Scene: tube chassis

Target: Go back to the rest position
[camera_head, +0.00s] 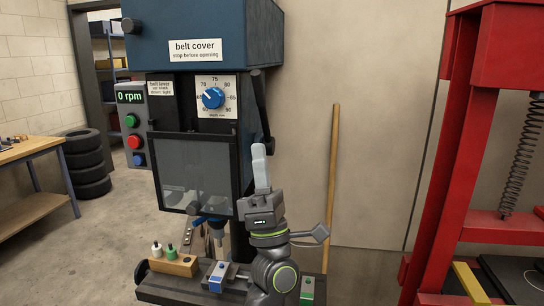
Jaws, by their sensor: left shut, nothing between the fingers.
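My left gripper (260,165) is in the middle of the view, in front of the right side of the drill press. Its pale fingers point up and are shut, with nothing seen between them. My left arm hangs below it, in front of the right part of the machine's table. The drill press has a blue belt cover (215,22), a dial (213,98) and a dark clear guard (196,172). A display on its left reads 0 rpm. My right gripper does not show.
A vise (219,274) and a wooden block (174,266) with small bottles sit on the drill table. A wooden pole (332,180) leans on the wall. A red press frame (450,190) stands right.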

